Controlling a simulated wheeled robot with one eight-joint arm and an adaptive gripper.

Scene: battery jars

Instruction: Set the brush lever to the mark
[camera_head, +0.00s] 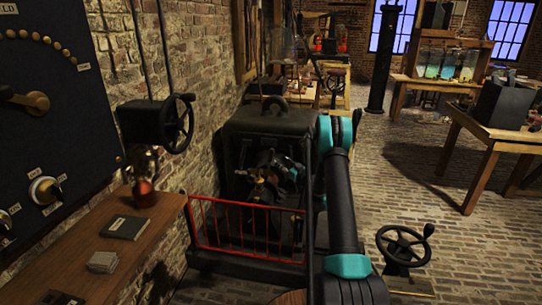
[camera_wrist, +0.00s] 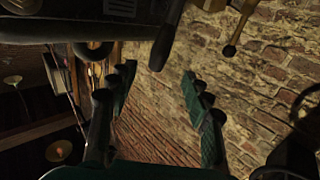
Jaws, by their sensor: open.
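The dark machine (camera_head: 268,122) with a rounded housing stands by the brick wall in the head view. Small brass parts (camera_head: 262,178) show in its open front, partly hidden by my arm and gripper. My gripper shows in the wrist view (camera_wrist: 157,72), its two dark-and-teal fingers apart with nothing between them. A dark rod (camera_wrist: 168,35) reaches down from the top, just beyond the fingertips. A brass lever-like piece (camera_wrist: 238,30) with a rounded end is to the upper right, apart from the fingers. I cannot tell for sure which piece is the brush lever, and I cannot make out the mark.
A red railing (camera_head: 245,232) stands in front of the machine. A wooden shelf (camera_head: 95,262) and a black dial panel (camera_head: 45,110) are on the left. A wall handwheel (camera_head: 178,123) and a floor handwheel (camera_head: 404,245) flank the machine. The brick floor at right is mostly open.

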